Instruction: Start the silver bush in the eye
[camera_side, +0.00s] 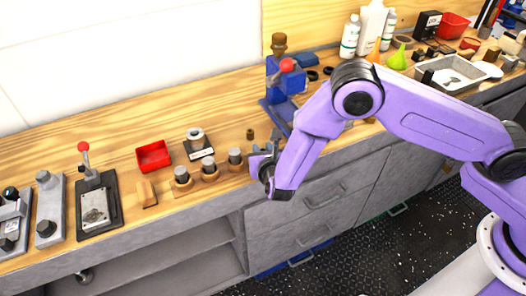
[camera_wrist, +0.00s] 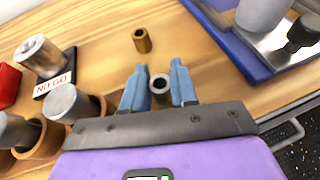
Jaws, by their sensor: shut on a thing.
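My gripper (camera_wrist: 158,88) is shut on a small silver bush (camera_wrist: 159,84), whose round dark bore faces the wrist camera between the blue fingers. In the side view my gripper (camera_side: 263,152) is at the front of the wooden bench, and the bush cannot be made out there. A brass bush (camera_wrist: 142,40) stands upright on the bench beyond the fingers, apart from them; it also shows in the side view (camera_side: 250,134). I cannot tell which part is the eye.
Left of my gripper stand silver plugs in brown rings (camera_side: 208,168) and a silver hollow piece on a "NO GO" block (camera_wrist: 40,55). A red tray (camera_side: 153,156) lies further left. A blue press (camera_side: 284,82) stands behind. Bare wood surrounds the brass bush.

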